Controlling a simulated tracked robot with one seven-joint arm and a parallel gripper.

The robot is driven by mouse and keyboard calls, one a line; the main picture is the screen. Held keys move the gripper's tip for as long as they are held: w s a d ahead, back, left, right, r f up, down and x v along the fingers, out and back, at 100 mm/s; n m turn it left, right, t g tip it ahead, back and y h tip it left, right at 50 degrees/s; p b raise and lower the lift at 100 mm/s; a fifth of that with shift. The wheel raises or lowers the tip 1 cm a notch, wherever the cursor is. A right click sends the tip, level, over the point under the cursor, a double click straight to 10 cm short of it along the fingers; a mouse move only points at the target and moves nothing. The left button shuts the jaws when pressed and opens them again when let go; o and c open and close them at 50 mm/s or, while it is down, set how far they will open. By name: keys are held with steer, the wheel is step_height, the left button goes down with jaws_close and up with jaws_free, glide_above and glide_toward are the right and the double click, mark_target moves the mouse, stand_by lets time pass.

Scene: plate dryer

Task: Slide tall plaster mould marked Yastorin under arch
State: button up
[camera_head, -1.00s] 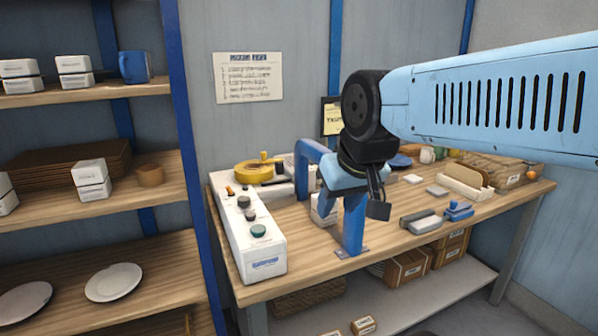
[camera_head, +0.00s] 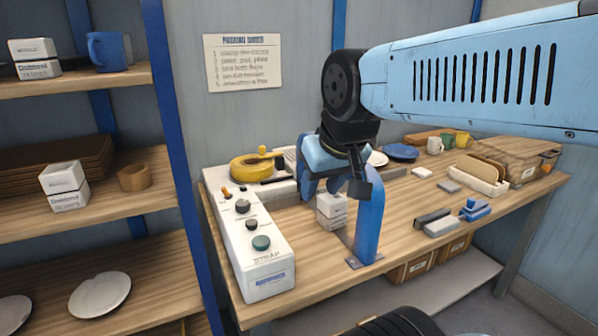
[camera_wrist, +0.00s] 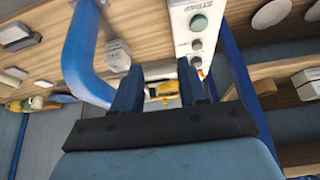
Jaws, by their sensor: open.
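The blue arch stands on the bench; its near leg (camera_head: 369,228) is clear in the head view, and my gripper hides much of its top. In the wrist view the arch (camera_wrist: 84,45) curves at the left. A white block (camera_head: 331,212), apparently two stacked pieces, stands beside the near leg, partly hidden by it. A white block also shows in the wrist view (camera_wrist: 117,55). Its marking is too small to read, so I cannot tell whether it is the Yastorin mould. My gripper (camera_head: 335,187) is open above this block, close to the arch, with nothing between its fingers (camera_wrist: 160,88).
A white control box (camera_head: 250,245) with knobs and a yellow reel (camera_head: 252,167) flank the arch on the left. Blue-grey tools (camera_head: 437,223) lie to the right. Shelves (camera_head: 100,215) at the left hold white blocks (camera_head: 63,185) and plates. The bench front between arch and tools is clear.

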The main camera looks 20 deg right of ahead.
steer(key=shift+a, duration=0.1)
steer(key=shift+o, duration=1.3)
steer(key=shift+w, duration=0.2)
steer(key=o, duration=0.8)
steer(key=w+d+m+g, duration=0.1)
steer(key=w+m, duration=0.1)
steer(key=w, duration=0.1)
steer(key=w+d+f+m+h, duration=0.1)
steer(key=w+d+m, duration=0.1)
steer(key=w+m, duration=0.1)
steer(key=w+d+f+m+g+h, duration=0.1)
steer(key=w+m, duration=0.2)
steer(key=w, duration=0.2)
steer(key=shift+w+d+f+g, duration=0.15)
steer(key=shift+w+f+g, duration=0.05)
steer(key=shift+w+g, duration=0.1)
steer(key=m+g+h, duration=0.3)
steer(key=m, duration=0.6)
glide_toward(326, 208)
step_height(326, 208, up, 2)
steer(key=w, duration=0.2)
steer(key=shift+s+r, duration=0.1)
steer(key=shift+s, duration=0.15)
steer(key=x, duration=1.3)
steer(key=shift+w+f, duration=0.25)
steer(key=shift+f, duration=0.2)
